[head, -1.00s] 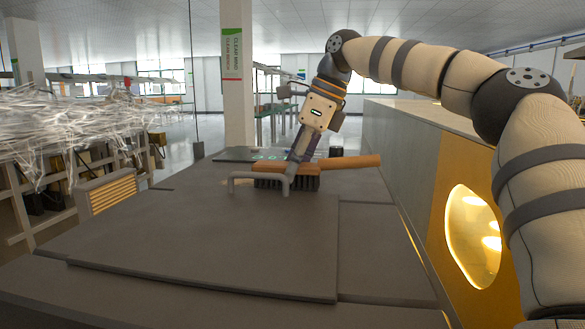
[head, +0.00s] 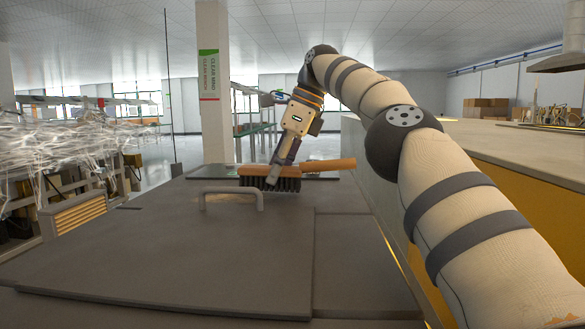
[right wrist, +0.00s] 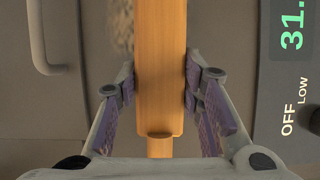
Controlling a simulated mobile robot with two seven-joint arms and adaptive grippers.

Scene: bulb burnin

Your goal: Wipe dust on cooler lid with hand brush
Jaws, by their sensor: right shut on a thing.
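The hand brush (head: 254,170) has a wooden back, dark bristles and an orange-brown handle (head: 328,165) pointing right. My right gripper (head: 277,176) is shut on the brush, fingers on both sides of its wooden body (right wrist: 160,70) in the right wrist view. The brush is behind the bar handle (head: 231,192) of the grey cooler lid (head: 170,245), bristles down. I cannot tell whether the bristles touch the lid. A pale dust patch (right wrist: 120,22) shows beside the brush in the right wrist view, partly hidden by it. My left gripper is out of view.
A dark display panel (right wrist: 290,110) with "OFF" and "LOW" lies right of the brush in the right wrist view. A long counter (head: 480,150) runs along the right. A pillar (head: 212,80) stands behind. The lid's front is clear.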

